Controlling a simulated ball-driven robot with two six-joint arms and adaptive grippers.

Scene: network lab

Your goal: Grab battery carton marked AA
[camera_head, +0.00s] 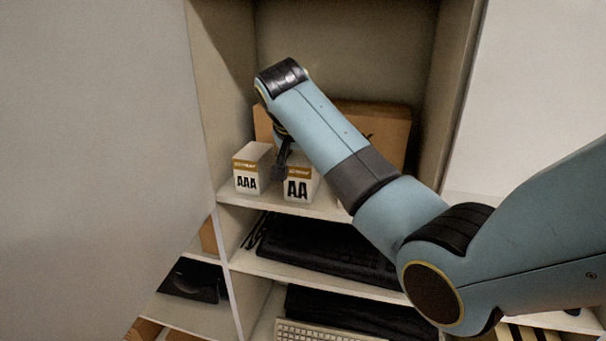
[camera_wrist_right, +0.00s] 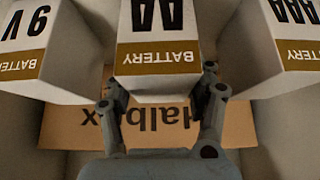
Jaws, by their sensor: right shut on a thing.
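The white battery carton marked AA (camera_head: 298,188) stands on the upper shelf with a gold band; in the right wrist view it is the middle carton (camera_wrist_right: 157,35). My right gripper (camera_head: 283,168) reaches it from above and behind, and in the wrist view its two fingers (camera_wrist_right: 162,90) sit on either side of the carton, shut on it. The carton marked AAA (camera_head: 247,183) stands just left of it in the head view. A 9V carton (camera_wrist_right: 45,45) shows on the other side in the wrist view. My left gripper is out of view.
A brown cardboard box (camera_head: 388,125) stands behind the cartons against the back. The cubby has side walls close by. Lower shelves (camera_head: 300,276) hold black gear and a light keyboard (camera_head: 310,331). A pale panel (camera_head: 95,120) fills the left.

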